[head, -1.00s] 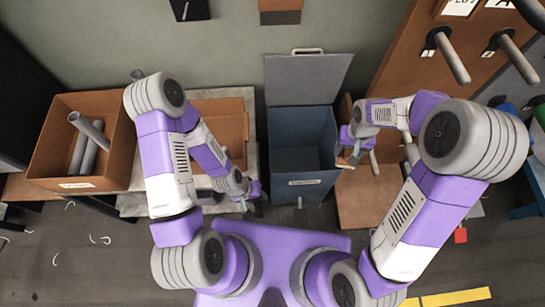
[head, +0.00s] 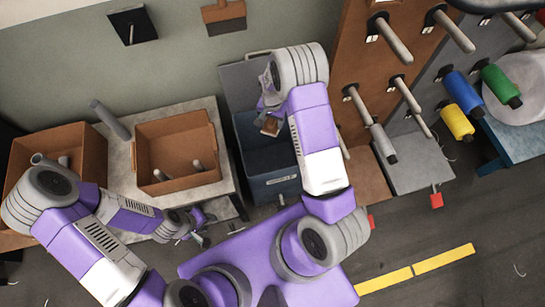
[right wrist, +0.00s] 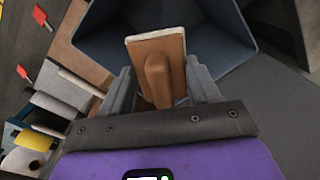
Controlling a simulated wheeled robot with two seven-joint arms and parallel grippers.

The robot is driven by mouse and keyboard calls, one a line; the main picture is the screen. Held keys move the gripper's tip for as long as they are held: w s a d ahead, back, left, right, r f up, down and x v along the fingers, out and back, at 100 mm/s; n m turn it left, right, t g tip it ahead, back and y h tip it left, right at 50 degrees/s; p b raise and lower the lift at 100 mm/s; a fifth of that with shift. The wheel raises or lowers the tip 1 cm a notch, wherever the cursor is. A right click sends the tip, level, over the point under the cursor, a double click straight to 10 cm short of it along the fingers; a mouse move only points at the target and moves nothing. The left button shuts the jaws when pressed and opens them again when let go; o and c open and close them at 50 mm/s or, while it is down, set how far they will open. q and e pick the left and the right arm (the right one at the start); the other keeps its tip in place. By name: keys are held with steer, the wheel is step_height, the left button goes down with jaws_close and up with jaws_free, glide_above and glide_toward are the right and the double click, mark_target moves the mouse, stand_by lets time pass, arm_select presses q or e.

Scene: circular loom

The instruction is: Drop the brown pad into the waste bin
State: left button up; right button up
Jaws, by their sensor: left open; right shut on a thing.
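The brown pad (head: 270,126) is a small block with a raised grip and a pale edge; it fills the middle of the right wrist view (right wrist: 156,52). My right gripper (head: 270,112) is shut on its grip (right wrist: 156,88). The waste bin (head: 272,186) is a dark blue-grey box with its lid (head: 240,88) raised at the back. In the head view the pad is over the bin's opening, and in the wrist view the bin's inside (right wrist: 210,35) lies beyond it. My left gripper (head: 198,232) is open and empty, low in front of the table.
A brown box (head: 178,178) with grey tubes stands on the table left of the bin, with another brown box (head: 85,145) further left. At right is a brown pegboard (head: 365,75) with grey pegs. Yellow, blue and green spools (head: 457,122) hang further right.

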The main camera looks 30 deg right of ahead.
steer(key=shift+w+d+f+m, duration=0.2)
steer(key=shift+d+f+m, duration=0.3)
steer(key=shift+f, duration=0.1)
steer(key=shift+w+d+f+m, duration=0.15)
steer(key=shift+d+f+m, duration=0.25)
steer(key=shift+d+f, duration=0.15)
steer(key=shift+f, duration=0.25)
step_height(320, 180, down, 6)
steer(key=b, duration=0.4)
steer(key=shift+r, duration=0.2)
steer(key=o, duration=1.2)
step_height(320, 180, up, 8)
steer(key=shift+f+p, duration=0.15)
steer(key=shift+p, duration=0.9)
